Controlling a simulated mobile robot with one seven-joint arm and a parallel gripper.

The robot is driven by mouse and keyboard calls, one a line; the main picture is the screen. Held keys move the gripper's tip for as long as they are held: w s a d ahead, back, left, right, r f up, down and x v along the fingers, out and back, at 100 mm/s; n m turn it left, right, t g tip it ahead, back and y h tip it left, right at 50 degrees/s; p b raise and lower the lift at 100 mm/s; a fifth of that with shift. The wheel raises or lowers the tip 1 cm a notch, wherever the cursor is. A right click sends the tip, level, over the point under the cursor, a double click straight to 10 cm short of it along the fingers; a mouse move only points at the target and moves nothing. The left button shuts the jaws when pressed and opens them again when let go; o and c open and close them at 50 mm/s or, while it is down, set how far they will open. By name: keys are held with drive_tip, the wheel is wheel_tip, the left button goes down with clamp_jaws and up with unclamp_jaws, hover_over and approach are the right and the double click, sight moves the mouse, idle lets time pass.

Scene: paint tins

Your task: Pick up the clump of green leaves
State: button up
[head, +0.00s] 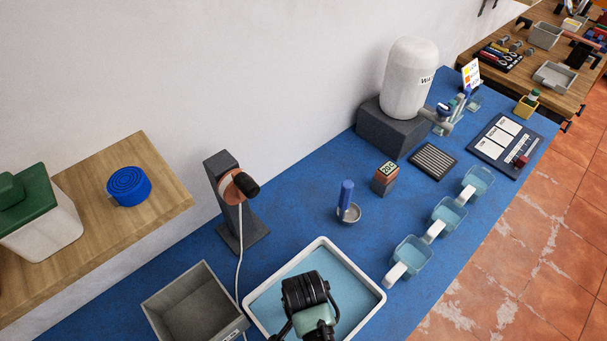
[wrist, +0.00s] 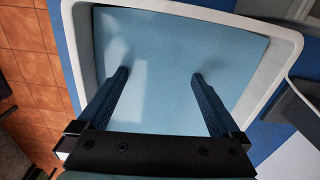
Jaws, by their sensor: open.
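I see no clump of green leaves in either view. My gripper (wrist: 160,76) is open, with its two dark fingers apart and nothing between them. It is over a white-rimmed tray (head: 378,292) with a plain light blue inside. The tray's rim also shows in the wrist view (wrist: 284,40). The blue surface between and beyond the fingers looks bare. In the head view my dark wrist covers the near middle of the tray and the fingertips are hidden.
A grey open bin (head: 160,297) stands left of the tray, and a dark stand (head: 228,200) with a cable behind it. A small metal cup (head: 349,213) and several light blue scoops (head: 411,251) are to the right. A white tank (head: 409,75) stands farther back.

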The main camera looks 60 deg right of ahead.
drive_tip(key=shift+w+f, duration=0.15)
drive_tip(key=shift+f, duration=1.75)
drive_tip(key=c, duration=1.4)
